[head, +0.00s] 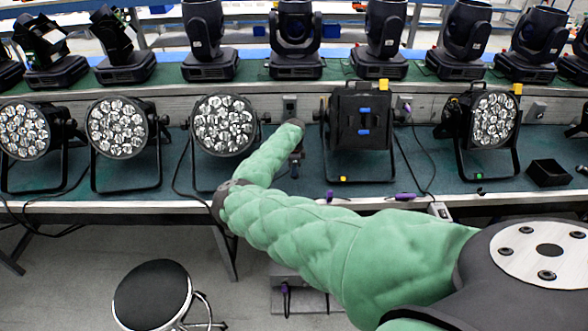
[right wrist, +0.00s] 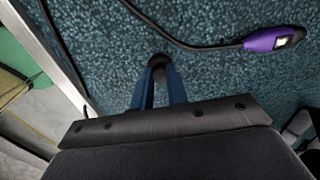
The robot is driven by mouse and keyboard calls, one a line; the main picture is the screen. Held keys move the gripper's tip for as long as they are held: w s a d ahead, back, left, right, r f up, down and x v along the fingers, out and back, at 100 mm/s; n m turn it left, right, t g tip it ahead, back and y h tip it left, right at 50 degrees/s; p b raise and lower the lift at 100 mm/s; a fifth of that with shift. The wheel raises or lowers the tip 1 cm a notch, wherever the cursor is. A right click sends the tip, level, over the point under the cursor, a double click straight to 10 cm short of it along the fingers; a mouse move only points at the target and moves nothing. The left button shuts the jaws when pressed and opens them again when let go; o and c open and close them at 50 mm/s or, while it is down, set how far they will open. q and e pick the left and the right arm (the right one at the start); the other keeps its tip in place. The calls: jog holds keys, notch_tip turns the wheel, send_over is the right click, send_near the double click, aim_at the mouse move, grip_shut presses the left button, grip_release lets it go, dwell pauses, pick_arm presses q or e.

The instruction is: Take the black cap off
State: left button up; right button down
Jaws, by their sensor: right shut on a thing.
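In the right wrist view, the two blue fingers of my right gripper (right wrist: 161,80) are shut on a small round black thing, which looks like the black cap (right wrist: 160,61). It sits at the fingertips, against the blue-green mat. Whether it is still attached to anything I cannot tell. In the head view, my green right arm reaches to the middle of the bench, and the right gripper (head: 296,163) points down there, left of a black par can (head: 362,130) seen from behind. The cap is too small to make out in that view. My left gripper is not in view.
A cable with a purple connector (right wrist: 270,39) lies close to the fingers. More par cans (head: 224,124) stand along the bench, with moving-head lights on the shelf behind. An open black box (head: 549,173) is at the right. A round stool (head: 152,295) stands in front.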

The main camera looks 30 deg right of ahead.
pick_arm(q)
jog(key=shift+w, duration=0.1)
pick_arm(e)
jog(key=c, duration=1.3)
grip_release()
jog(key=shift+r, duration=0.2)
jog(key=shift+w+r+b, duration=0.1)
jog(key=shift+r+b, duration=0.3)
notch_tip(320, 180, up, 5)
jog(key=shift+f+b, duration=0.15)
jog(key=shift+b, duration=0.7)
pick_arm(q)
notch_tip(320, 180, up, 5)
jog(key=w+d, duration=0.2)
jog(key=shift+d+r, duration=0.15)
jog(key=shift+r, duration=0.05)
pick_arm(e)
jog(key=shift+r, duration=0.95)
